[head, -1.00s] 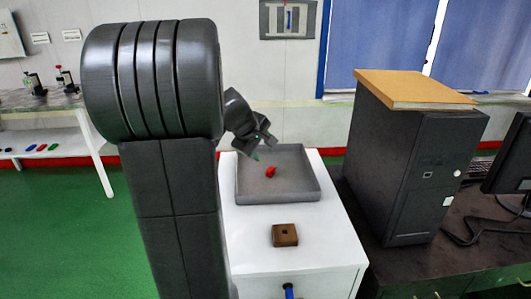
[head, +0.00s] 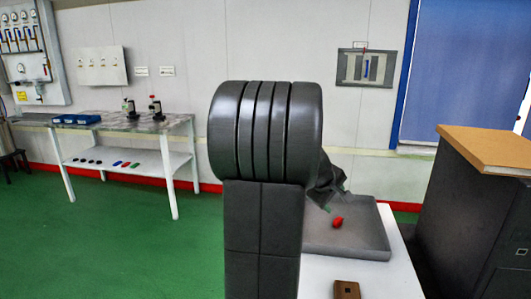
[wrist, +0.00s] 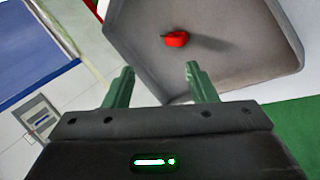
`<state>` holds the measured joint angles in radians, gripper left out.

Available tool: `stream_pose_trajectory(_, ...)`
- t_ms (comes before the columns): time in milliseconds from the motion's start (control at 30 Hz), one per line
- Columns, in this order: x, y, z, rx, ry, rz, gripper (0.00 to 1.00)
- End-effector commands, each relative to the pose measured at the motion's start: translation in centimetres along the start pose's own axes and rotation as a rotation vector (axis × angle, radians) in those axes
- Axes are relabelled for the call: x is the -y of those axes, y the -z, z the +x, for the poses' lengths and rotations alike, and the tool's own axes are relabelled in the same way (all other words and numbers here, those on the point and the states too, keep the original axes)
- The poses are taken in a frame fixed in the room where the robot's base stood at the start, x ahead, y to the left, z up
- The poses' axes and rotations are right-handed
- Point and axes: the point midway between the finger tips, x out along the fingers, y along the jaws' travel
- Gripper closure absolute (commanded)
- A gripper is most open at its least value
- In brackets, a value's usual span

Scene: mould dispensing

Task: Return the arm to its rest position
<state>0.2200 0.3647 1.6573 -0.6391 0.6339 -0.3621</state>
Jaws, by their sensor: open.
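My arm (head: 265,135) stands in the middle of the head view and hides part of the tray. My gripper (wrist: 160,70) is open in the wrist view, with two green fingers apart and nothing between them. In the head view only a small green fingertip (head: 326,208) shows past the arm, above the grey tray. A small red object (wrist: 176,39) lies on the tray floor, beyond the fingertips and apart from them. It also shows in the head view (head: 338,222).
The grey tray (head: 345,248) sits on a white cabinet (head: 405,265). A brown block (head: 347,289) lies in front of the tray.

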Motion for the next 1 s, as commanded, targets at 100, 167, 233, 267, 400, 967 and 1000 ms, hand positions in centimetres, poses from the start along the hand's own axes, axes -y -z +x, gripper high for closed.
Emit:
stream_pose_trajectory(100,0.1,-0.1,2.4,0.003,0.002,-0.001,0.48)
stream_pose_trajectory(167,0.0,-0.1,3.4,0.003,0.002,0.001,0.48)
stream_pose_trajectory(233,0.0,-0.1,4.5,0.002,0.001,0.0,0.48)
stream_pose_trajectory(267,0.0,-0.1,4.9,0.002,0.001,0.0,0.48)
stream_pose_trajectory(400,0.0,0.0,6.4,0.0,0.0,0.001,0.48)
stream_pose_trajectory(967,0.0,0.1,7.3,-0.001,-0.001,0.0,0.48)
stream_pose_trajectory(1000,0.0,0.1,7.2,-0.002,-0.001,-0.001,0.48)
